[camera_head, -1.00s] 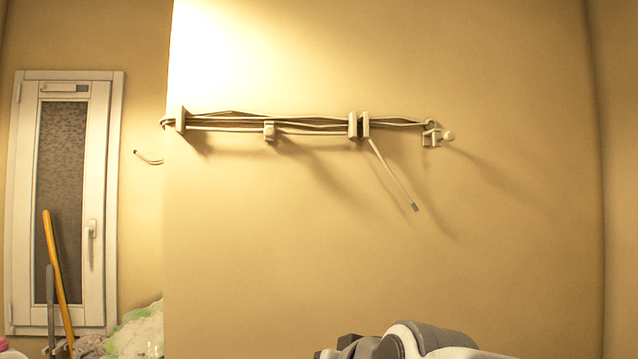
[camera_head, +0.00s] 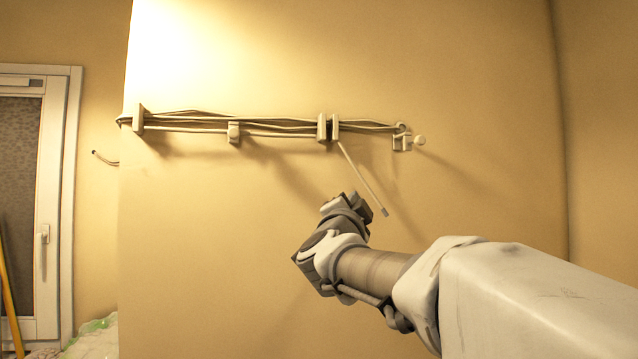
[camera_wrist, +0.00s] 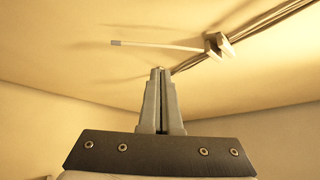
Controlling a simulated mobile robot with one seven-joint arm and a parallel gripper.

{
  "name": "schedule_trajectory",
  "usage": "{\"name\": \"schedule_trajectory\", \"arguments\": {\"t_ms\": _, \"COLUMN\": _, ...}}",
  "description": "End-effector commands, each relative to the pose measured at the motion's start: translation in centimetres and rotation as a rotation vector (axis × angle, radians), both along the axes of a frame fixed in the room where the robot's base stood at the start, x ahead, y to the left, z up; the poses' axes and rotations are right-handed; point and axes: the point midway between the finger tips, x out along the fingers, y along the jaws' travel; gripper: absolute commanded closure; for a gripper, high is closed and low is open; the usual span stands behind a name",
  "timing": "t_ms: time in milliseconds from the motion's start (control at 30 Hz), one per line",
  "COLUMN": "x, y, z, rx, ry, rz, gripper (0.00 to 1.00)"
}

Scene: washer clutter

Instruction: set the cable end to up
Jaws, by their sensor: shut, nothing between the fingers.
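The cable end (camera_head: 364,181) is a thin white strand with a grey tip. In the head view it slants down and to the right from a pair of clips (camera_head: 328,127) on the wall. In the wrist view the cable end (camera_wrist: 160,45) lies beyond my fingers, with its tip to the left and the clips (camera_wrist: 217,45) at the right. My gripper (camera_wrist: 158,70) is shut and empty, its fingertips apart from the strand in the picture.
A bundle of cables (camera_head: 270,122) runs along the wall through several clips to a small bracket (camera_head: 402,142) with a round knob (camera_head: 420,140). A door (camera_head: 45,200) is at the far left. The wall below the bundle is bare.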

Motion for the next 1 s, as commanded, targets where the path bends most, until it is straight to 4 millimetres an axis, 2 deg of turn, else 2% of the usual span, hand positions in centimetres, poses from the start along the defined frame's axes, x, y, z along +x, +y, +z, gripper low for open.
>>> {"name": "schedule_trajectory", "arguments": {"t_ms": 600, "x": 9.3, "y": -3.0, "z": 3.5, "rx": -0.005, "ry": 0.002, "rz": -0.001, "gripper": 1.00}}
{"name": "schedule_trajectory", "arguments": {"t_ms": 800, "x": 11.3, "y": -3.6, "z": 4.1, "rx": -0.005, "ry": 0.002, "rz": 0.001, "gripper": 1.00}}
{"name": "schedule_trajectory", "arguments": {"t_ms": 1000, "x": 12.1, "y": -3.8, "z": 4.3, "rx": -0.004, "ry": 0.002, "rz": 0.002, "gripper": 1.00}}
